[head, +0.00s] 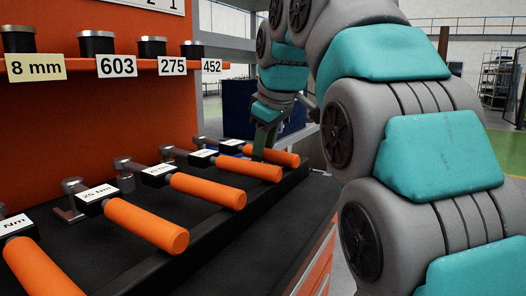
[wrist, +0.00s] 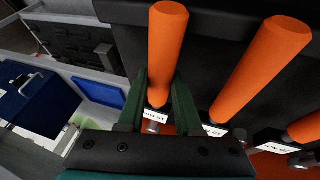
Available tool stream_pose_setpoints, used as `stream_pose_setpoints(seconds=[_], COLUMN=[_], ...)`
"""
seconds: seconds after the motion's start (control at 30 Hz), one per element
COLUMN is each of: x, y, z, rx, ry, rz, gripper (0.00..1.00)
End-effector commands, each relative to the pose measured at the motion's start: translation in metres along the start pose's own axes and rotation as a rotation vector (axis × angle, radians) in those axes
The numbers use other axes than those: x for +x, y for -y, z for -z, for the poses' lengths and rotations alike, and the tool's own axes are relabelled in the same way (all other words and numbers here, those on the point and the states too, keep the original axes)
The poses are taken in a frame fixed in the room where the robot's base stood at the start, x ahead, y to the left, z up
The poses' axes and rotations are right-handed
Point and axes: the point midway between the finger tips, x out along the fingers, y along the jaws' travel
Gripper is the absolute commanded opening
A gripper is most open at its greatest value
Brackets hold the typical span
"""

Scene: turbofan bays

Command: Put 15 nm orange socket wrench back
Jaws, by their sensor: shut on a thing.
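My gripper (head: 262,142) is at the far end of a row of orange-handled socket wrenches. In the wrist view my gripper (wrist: 164,100) has its two green fingers on either side of the endmost wrench (wrist: 167,45), shut on it near its white label. In the head view this wrench (head: 284,157) lies in line with the others, handle toward the front edge of the black shelf (head: 262,205). Its label is too small to read surely. I cannot tell whether it rests fully on its support or is slightly above it.
Other orange wrenches (head: 210,190) lie alongside; the neighbour (wrist: 260,60) is close to the right finger in the wrist view. Black sockets (head: 97,45) stand on an orange ledge (head: 75,72) above. A blue box (wrist: 35,100) is at the left in the wrist view.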

Motion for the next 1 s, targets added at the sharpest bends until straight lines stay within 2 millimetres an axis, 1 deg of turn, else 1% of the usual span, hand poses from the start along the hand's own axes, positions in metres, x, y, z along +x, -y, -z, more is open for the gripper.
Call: stream_pose_setpoints(seconds=[0.03,0.3,0.33,0.63,0.97,1.0], x=[0.001,0.001,0.001,-0.001,-0.025,-0.024], y=[0.0,0.0,0.0,0.0,-0.008,-0.008], z=[-0.001,-0.001,-0.001,0.0,0.011,0.009], rx=[0.0,0.0,0.0,0.0,0.0,-0.002], ry=[0.003,0.004,0.004,0.004,0.005,0.009], rz=[0.002,0.002,0.002,0.003,0.002,0.003], gripper=[0.36,0.66,0.68,0.68,0.68,0.68])
